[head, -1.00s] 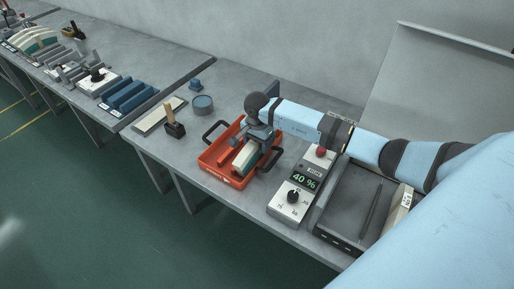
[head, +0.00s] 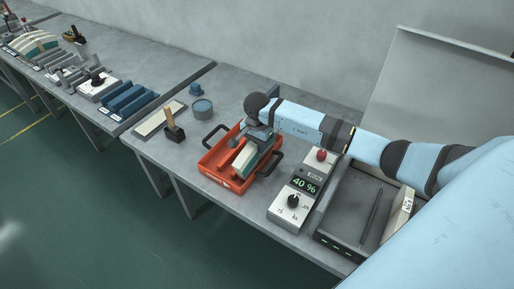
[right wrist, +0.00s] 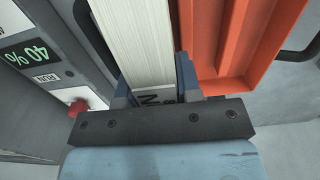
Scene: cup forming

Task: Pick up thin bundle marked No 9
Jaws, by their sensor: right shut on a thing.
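A thin bundle of pale strips (head: 244,158) with a teal-green side is at the orange tray (head: 212,168) in the head view. In the right wrist view the pale bundle (right wrist: 138,42) runs away from me, beside the bare orange tray floor (right wrist: 232,35). My right gripper (head: 262,137) is shut on the bundle, with blue-grey fingers (right wrist: 155,90) at its two sides. A partly hidden label shows an "N"; I cannot read its number. Whether the bundle touches the tray floor is unclear. My left gripper is not in view.
A control box (head: 290,202) reading 40 %, with a red button (head: 321,155), stands right of the tray. A dark open bin (head: 352,200) is farther right.

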